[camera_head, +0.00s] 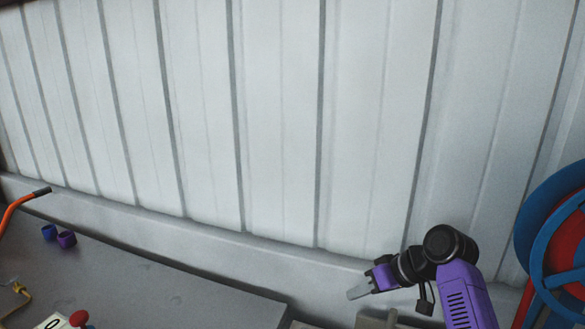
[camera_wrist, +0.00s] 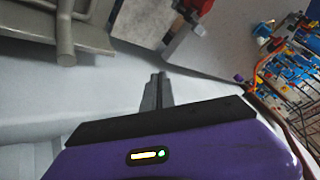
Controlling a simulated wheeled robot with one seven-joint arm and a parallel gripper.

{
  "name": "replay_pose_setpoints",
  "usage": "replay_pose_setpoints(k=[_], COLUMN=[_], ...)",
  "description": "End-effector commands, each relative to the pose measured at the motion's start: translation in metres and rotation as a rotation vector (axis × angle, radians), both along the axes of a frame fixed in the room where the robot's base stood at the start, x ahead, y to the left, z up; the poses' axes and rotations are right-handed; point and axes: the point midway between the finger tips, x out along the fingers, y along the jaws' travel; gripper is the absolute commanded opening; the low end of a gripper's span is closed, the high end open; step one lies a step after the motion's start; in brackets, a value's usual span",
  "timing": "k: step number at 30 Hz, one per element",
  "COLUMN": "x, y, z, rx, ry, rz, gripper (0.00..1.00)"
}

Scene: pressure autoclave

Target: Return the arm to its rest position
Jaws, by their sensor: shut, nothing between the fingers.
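My arm is purple and black and rises from the lower right in the head view. My gripper (camera_head: 358,292) points left, in front of the base of the white panelled wall. Its grey fingers show in the wrist view (camera_wrist: 157,92), pressed together with nothing between them. The gripper touches nothing that I can see. The lower part of my arm is cut off by the picture's bottom edge.
A grey table (camera_head: 170,285) stands at lower left, bearing small blue (camera_head: 48,232) and purple (camera_head: 66,239) cups. A blue and red reel (camera_head: 550,225) stands right of my arm. The white ribbed wall (camera_head: 280,120) fills the back.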

Motion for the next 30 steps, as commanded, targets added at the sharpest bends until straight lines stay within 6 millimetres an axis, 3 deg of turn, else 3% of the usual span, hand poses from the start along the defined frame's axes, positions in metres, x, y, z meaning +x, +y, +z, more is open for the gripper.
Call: replay_pose_setpoints(k=[3, 7, 14, 20, 30], x=[0.020, 0.036, 0.041, 0.010, -0.088], y=[-0.006, -0.014, -0.032, -0.046, -0.061], z=[0.016, 0.022, 0.010, -0.012, -0.037], rx=[-0.001, 0.003, 0.021, 0.034, 0.035], ry=[-0.087, -0.184, -0.388, -0.549, -0.756], rz=[-0.070, -0.162, -0.370, -0.528, -0.698], gripper=[0.00, 0.00, 0.00, 0.00, 0.00])
